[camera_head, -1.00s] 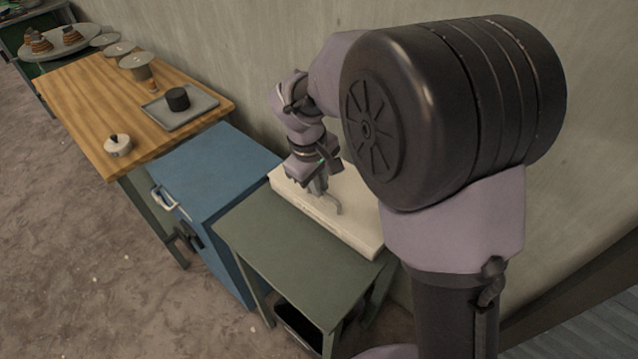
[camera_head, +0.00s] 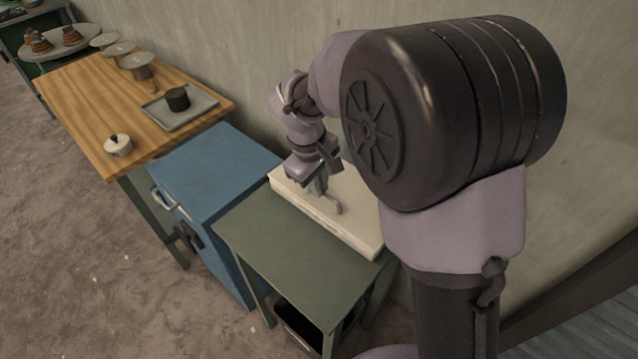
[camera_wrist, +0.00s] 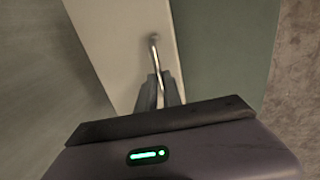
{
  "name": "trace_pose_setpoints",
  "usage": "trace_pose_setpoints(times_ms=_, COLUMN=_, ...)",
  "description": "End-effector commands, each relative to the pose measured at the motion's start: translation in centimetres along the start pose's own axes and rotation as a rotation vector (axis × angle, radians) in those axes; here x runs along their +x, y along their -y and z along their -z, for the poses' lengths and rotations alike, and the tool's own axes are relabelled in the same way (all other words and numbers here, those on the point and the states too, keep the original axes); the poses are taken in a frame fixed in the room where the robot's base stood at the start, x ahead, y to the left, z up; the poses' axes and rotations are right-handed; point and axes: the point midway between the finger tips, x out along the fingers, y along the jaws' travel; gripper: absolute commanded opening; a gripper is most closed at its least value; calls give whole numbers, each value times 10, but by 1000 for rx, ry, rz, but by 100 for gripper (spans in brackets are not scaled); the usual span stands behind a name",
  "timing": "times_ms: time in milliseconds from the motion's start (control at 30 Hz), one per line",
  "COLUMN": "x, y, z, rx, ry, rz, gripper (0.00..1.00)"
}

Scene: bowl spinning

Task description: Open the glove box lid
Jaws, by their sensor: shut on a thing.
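The glove box (camera_head: 345,229) is a low cream box on the green table against the wall. Its lid looks flat and closed. A thin metal handle (camera_head: 335,207) stands on its top; the wrist view shows the handle (camera_wrist: 156,54) running from the cream lid (camera_wrist: 120,40) in between my fingers. My gripper (camera_head: 319,190) is over the lid, pointing down, with its fingers (camera_wrist: 160,95) shut on the handle. The far part of the handle is hidden by the fingers.
The green table (camera_head: 290,255) has a bare strip in front of the box. A blue cabinet (camera_head: 215,165) with a handle stands to its left, then a wooden table (camera_head: 90,95) with a tray (camera_head: 195,115) and a small white pot (camera_head: 118,145). The wall is close behind.

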Motion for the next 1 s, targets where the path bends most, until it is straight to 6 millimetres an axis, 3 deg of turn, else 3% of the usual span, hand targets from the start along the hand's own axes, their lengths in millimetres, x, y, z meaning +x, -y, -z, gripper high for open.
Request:
trace_pose_setpoints(times_ms=467, x=-4, y=-2, z=0, rx=2, ry=1, rz=12, gripper=0)
trace_pose_setpoints(times_ms=767, x=-33, y=-20, z=-1, rx=6, ry=4, rz=156, gripper=0)
trace_pose_setpoints(times_ms=1000, x=-58, y=-46, z=0, rx=7, ry=2, rz=374, gripper=0)
